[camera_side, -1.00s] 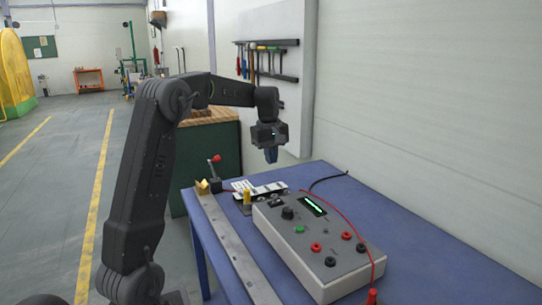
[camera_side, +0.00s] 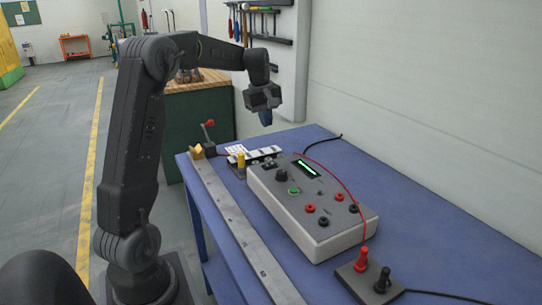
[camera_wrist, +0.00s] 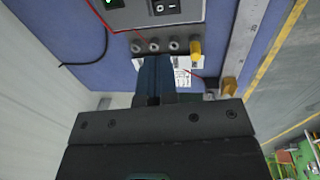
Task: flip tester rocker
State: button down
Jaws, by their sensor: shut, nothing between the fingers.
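The tester (camera_side: 315,208) is a light grey box with a lit green display, a dark knob, a green button and red and black sockets, on the blue table. In the wrist view a pale rocker (camera_wrist: 166,7) with dark marks sits in a black panel of the tester at the top edge; which way it is tipped I cannot tell. My gripper (camera_side: 265,120) hangs in the air beyond the tester's far end, pointing down, shut and empty. Its blue fingers (camera_wrist: 153,72) are together in the wrist view, apart from the rocker.
A red-knobbed lever (camera_side: 209,124) is at the table's far left. A metal rail (camera_side: 236,222) runs along the left edge. Red and black plugs (camera_side: 371,272) stand in front.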

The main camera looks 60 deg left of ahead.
aim_at(267, 165)
jog(key=f, duration=0.4)
jog(key=w+f, duration=0.1)
jog(key=f, duration=0.8)
jog(key=shift+w, duration=0.4)
jog(key=shift+f, duration=0.1)
jog(key=shift+w+f+g, duration=0.15)
jog(key=shift+f+g, duration=0.1)
jog(key=shift+g, duration=0.25)
jog(key=shift+s+f, duration=0.15)
jog(key=shift+s, duration=0.1)
jog(key=shift+s, duration=0.7)
jog(key=shift+r, duration=0.2)
notch_tip(267, 165, up, 14)
jog(key=shift+s, duration=0.4)
